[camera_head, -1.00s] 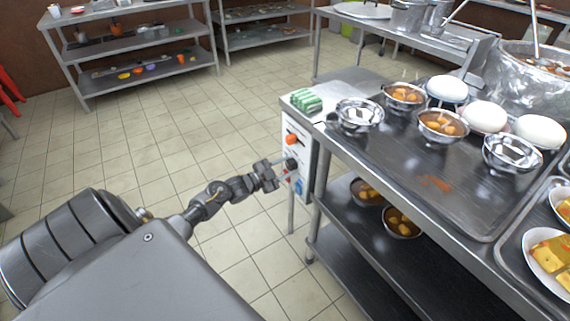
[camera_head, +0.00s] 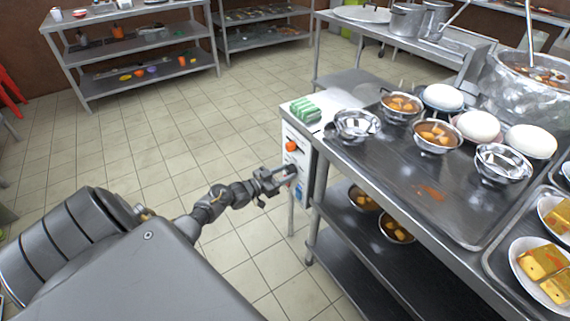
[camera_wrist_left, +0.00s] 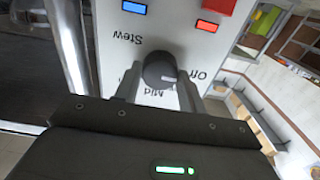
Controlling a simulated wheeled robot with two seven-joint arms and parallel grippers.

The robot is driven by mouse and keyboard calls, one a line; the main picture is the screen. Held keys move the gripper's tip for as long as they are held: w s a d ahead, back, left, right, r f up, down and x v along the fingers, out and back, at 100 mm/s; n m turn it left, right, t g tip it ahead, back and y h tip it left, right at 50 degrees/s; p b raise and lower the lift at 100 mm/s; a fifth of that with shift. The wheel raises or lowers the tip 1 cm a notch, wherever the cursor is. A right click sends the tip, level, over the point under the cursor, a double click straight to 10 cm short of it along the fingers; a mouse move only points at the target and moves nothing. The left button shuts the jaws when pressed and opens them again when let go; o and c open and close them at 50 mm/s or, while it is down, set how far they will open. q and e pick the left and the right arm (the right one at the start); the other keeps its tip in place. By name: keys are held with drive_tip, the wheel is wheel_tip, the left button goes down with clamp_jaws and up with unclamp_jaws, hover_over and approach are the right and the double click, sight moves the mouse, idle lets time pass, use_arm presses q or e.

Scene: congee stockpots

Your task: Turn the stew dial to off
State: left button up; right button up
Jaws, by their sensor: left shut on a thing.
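The stew dial is a round black knob (camera_wrist_left: 158,68) with a short white mark, on a white control panel (camera_wrist_left: 170,30). In the left wrist view its mark points to the right, toward the upside-down "Off" label. "Stew" and "Mid" labels also show. My left gripper (camera_wrist_left: 159,82) has one finger on each side of the knob and is shut on it. In the head view my left gripper (camera_head: 290,174) is at the panel's front (camera_head: 295,137) and covers the dial. My right gripper is not in view.
An orange-red button (camera_head: 291,147) sits just above my gripper. A green striped item (camera_head: 305,108) lies on the panel's box.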

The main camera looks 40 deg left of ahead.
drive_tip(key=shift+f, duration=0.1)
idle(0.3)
use_arm(q)
drive_tip(key=o, duration=1)
drive_tip(key=shift+s, duration=0.2)
drive_tip(key=p+v, duration=0.1)
drive_tip(key=v, duration=0.9)
drive_tip(key=shift+s+a, duration=0.1)
drive_tip(key=shift+s, duration=0.1)
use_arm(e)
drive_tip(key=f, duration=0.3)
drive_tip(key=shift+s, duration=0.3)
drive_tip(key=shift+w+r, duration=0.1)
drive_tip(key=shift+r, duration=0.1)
